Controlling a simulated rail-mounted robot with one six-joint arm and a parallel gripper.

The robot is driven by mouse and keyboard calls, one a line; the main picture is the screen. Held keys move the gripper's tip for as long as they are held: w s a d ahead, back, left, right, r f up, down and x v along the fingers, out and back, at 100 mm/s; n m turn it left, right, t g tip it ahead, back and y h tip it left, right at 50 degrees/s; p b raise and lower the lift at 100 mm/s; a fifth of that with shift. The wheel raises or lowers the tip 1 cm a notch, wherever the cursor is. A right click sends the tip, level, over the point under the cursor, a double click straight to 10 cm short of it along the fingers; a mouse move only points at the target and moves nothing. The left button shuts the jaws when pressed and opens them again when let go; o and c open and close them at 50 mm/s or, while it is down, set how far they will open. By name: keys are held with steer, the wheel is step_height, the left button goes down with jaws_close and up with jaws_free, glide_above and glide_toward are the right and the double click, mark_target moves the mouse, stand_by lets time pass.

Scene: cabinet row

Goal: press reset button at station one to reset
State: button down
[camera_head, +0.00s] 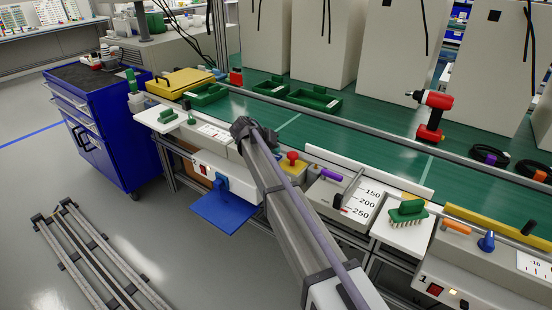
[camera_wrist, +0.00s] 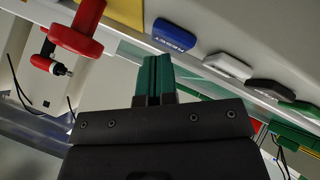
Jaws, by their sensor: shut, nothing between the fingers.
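The fingertips look apart from the blue button, though the depth gap is hard to judge. In the head view my arm reaches up-left to the middle station (camera_head: 220,172), and its end hides part of that panel; the fingers and the blue button cannot be made out there. A station marked "1" (camera_head: 440,285) stands at the lower right.
Beside the blue button are a white button (camera_wrist: 228,66), a black one (camera_wrist: 270,86) and a green one (camera_wrist: 303,107). A red mushroom button (camera_wrist: 83,30) is at upper left, also seen in the head view (camera_head: 292,158). A blue cabinet (camera_head: 105,125) stands left.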

steer(key=shift+f+b, duration=0.4)
steer(key=shift+b, duration=0.05)
stand_by(0.5)
stand_by(0.3)
steer(key=shift+r+p, duration=0.85)
step_height(320, 180, up, 5)
steer(key=p, duration=0.5)
steer(key=shift+r, duration=0.15)
